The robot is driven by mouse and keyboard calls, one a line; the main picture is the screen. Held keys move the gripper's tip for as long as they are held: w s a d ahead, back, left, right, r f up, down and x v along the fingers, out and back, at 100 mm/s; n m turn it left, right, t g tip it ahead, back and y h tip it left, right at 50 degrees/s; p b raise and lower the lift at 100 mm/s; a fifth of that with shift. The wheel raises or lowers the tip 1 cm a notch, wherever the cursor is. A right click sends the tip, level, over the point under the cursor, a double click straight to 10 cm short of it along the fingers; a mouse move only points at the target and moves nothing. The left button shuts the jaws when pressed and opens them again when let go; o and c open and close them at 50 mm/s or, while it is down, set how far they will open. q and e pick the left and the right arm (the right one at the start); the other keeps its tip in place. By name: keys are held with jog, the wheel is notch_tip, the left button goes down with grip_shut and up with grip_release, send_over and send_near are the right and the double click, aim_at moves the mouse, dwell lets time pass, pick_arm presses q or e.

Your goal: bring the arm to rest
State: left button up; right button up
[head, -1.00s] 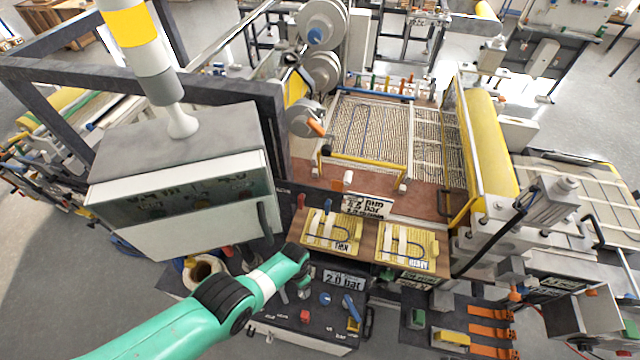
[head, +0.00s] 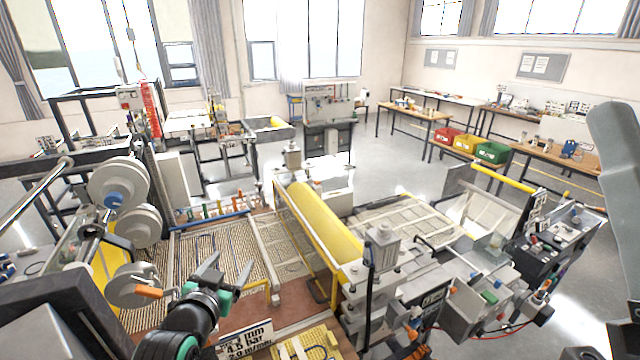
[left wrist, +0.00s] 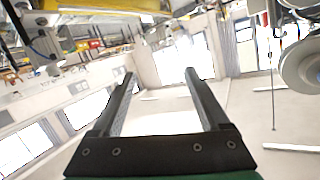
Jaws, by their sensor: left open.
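My left gripper (head: 218,274) is in the lower left of the head view, raised above the machine's front part. Its two grey fingers are spread apart and hold nothing. The left wrist view shows the same open fingers (left wrist: 160,82) with only the room between them. My right gripper is not seen. A grey arm link of mine shows at the right edge of the head view.
The lamination machine has a mesh bed (head: 215,250), a yellow roller (head: 325,218) and white reels (head: 118,184) close left of my gripper. A sign (head: 245,343) and yellow plate (head: 305,345) lie in front. Red, yellow and green bins (head: 491,152) stand on a far bench.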

pick_arm(q)
jog(key=s+d+r+t, duration=0.1)
jog(key=s+r+t, duration=0.1)
jog(key=r, duration=0.6)
jog(key=s+r+t, duration=0.2)
jog(key=s+r, duration=0.1)
jog(key=r, duration=0.4)
jog(key=s+r+n+t+h, duration=0.1)
jog(key=s+r+t, duration=0.7)
jog(key=s+r, duration=1.2)
jog(key=shift+s+n+h, duration=0.4)
jog(key=shift+s+n, duration=0.2)
jog(key=shift+s, duration=0.1)
jog(key=shift+r, duration=0.1)
notch_tip(320, 180, down, 42)
jog(key=b, duration=4.1)
jog(key=shift+r+b, duration=0.15)
jog(key=shift+b, duration=0.2)
